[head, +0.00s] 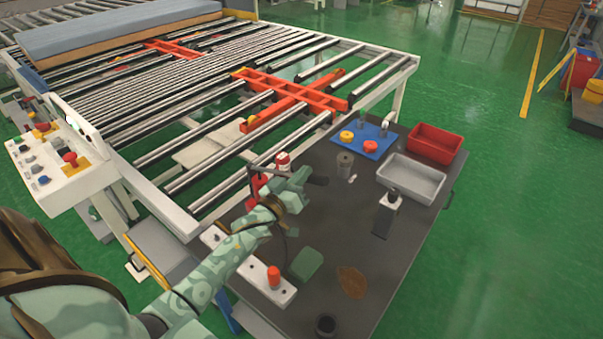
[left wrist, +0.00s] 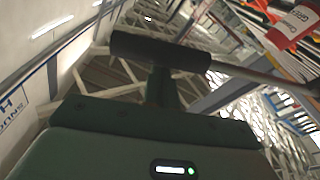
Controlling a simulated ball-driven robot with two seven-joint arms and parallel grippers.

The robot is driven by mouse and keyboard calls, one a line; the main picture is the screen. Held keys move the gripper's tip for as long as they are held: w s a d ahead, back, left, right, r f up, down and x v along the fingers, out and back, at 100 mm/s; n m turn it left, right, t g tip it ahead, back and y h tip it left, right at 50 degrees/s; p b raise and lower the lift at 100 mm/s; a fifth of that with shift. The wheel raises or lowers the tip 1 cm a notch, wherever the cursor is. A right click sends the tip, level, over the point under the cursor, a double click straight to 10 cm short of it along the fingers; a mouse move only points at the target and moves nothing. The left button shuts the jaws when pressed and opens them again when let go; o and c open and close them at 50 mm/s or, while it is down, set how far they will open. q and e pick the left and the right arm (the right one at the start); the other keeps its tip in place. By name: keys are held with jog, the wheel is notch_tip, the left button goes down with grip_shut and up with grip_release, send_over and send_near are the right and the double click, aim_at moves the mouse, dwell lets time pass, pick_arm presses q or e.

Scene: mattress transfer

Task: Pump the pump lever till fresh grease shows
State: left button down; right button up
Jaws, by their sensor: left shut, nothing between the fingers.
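The grease pump (head: 283,160) is red with a white label and stands at the left edge of the dark bench. It also shows as a red and white labelled body (left wrist: 295,24) at the top right of the left wrist view. Its pump lever (left wrist: 265,77) is a thin metal rod ending in a thick black grip (left wrist: 150,48). My left gripper (head: 302,177) is shut and empty, close to the lever grip. In the left wrist view the grip lies across just beyond the fingers; I cannot tell whether they touch. No grease is visible. My right gripper is out of view.
A roller conveyor (head: 190,130) borders the bench at the left.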

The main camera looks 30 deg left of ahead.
pick_arm(q)
jog(key=shift+f, duration=0.1)
notch_tip(320, 180, down, 8)
jog(key=d+m+b, duration=0.2)
jog(key=m+b, duration=0.2)
jog(key=b, duration=0.1)
jog(key=shift+s+d+m+h, duration=0.15)
jog(key=shift+m+h, duration=0.15)
jog(key=shift+h, duration=0.1)
notch_tip(320, 180, up, 6)
jog(key=p, duration=0.4)
jog(key=s+f, duration=0.3)
jog(key=s, duration=0.6)
jog(key=shift+a, duration=0.4)
jog(key=shift+s+f, duration=0.1)
jog(key=shift+f, duration=0.05)
